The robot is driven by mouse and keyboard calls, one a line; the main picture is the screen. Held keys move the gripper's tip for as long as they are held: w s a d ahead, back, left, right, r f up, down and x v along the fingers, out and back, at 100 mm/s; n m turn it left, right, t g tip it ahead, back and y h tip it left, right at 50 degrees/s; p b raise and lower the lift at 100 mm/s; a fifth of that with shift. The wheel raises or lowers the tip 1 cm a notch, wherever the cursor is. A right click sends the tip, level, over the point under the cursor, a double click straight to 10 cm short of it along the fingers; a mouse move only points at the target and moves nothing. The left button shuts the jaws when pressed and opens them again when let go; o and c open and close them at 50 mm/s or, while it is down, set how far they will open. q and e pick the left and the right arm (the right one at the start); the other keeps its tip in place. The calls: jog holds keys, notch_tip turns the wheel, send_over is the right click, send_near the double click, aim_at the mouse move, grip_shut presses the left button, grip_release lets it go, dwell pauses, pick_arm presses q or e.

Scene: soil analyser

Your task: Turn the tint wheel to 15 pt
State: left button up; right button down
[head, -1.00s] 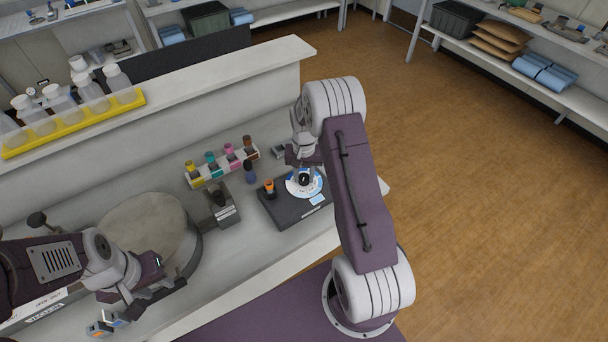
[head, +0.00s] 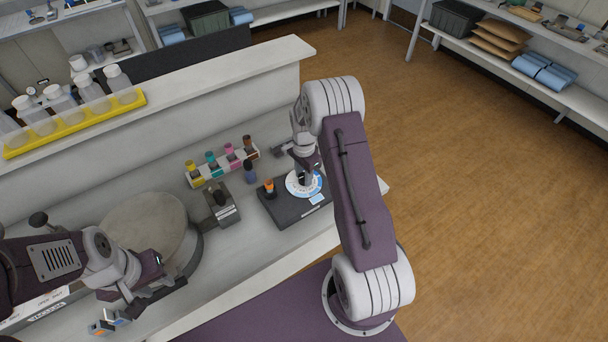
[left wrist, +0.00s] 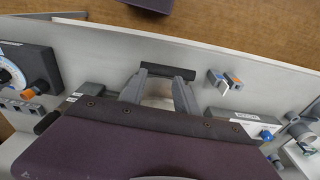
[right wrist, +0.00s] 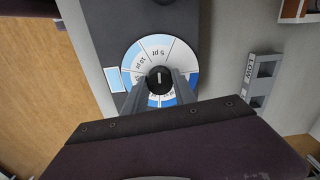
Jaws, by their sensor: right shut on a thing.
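The tint wheel (head: 297,187) is a round white-and-blue disc with a black centre knob (right wrist: 160,79), on a dark grey box (head: 284,210). In the right wrist view the wheel (right wrist: 157,48) shows upside-down labels, with "5 pt" and "10 pt" readable at the top and upper left. Other labels are partly hidden by the fingers. A light blue label (right wrist: 112,79) lies beside its left edge. My right gripper (right wrist: 160,82) is shut on the knob from above. My left gripper (left wrist: 160,84) is open and empty above the bench's front part, away from the wheel.
An orange-capped knob (head: 269,187) stands on the same box, left of the wheel. A rack of coloured vials (head: 222,170) stands behind. A round grey drum (head: 145,228) is near my left arm. A small blue-and-orange item (left wrist: 225,80) lies near my left gripper.

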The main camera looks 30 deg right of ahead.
aim_at(303, 176)
jog(key=shift+r+m, duration=0.1)
jog(key=shift+m, duration=0.5)
jog(key=c, duration=1)
grip_release()
jog(key=shift+a, duration=0.1)
jog(key=shift+r, duration=0.1)
notch_tip(303, 176, up, 9)
jog(key=shift+f+b, duration=0.1)
jog(key=shift+b, duration=0.55)
